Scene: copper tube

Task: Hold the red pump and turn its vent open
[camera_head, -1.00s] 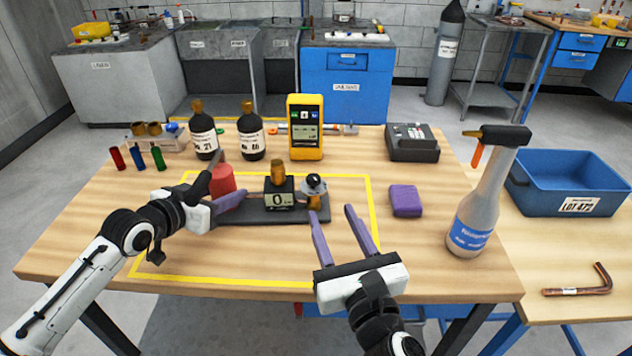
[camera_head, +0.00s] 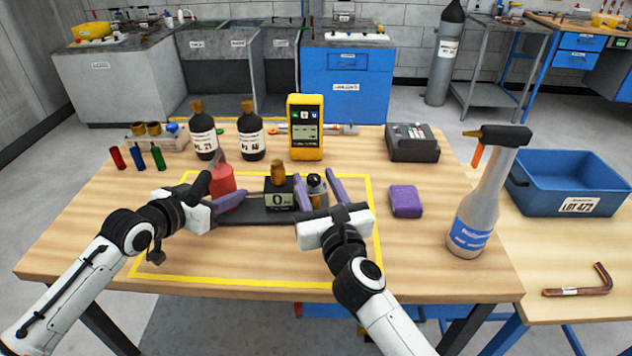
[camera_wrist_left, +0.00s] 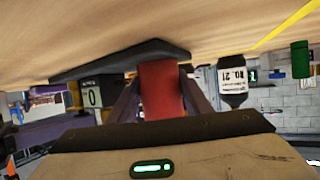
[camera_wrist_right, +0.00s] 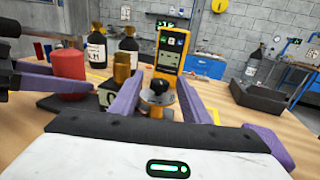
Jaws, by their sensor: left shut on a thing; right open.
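The red pump (camera_head: 222,180) has a red cylinder at the left end of a dark base plate (camera_head: 250,218). A block with a "0" display (camera_head: 279,197) and a brass top stands mid-plate. The vent, a black knob on a metal and brass fitting (camera_head: 316,184), is at the right end. My left gripper (camera_head: 220,192) is shut on the red cylinder, one finger at each side in the left wrist view (camera_wrist_left: 162,95). My right gripper (camera_head: 317,185) is open, its purple fingers on either side of the vent knob, which also shows between them in the right wrist view (camera_wrist_right: 157,90). Contact cannot be told.
A yellow meter (camera_head: 305,128) and two dark bottles (camera_head: 204,135) stand behind the pump. A purple block (camera_head: 405,201) lies to the right, with a spray bottle (camera_head: 474,215) beyond. The yellow-taped table front is clear.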

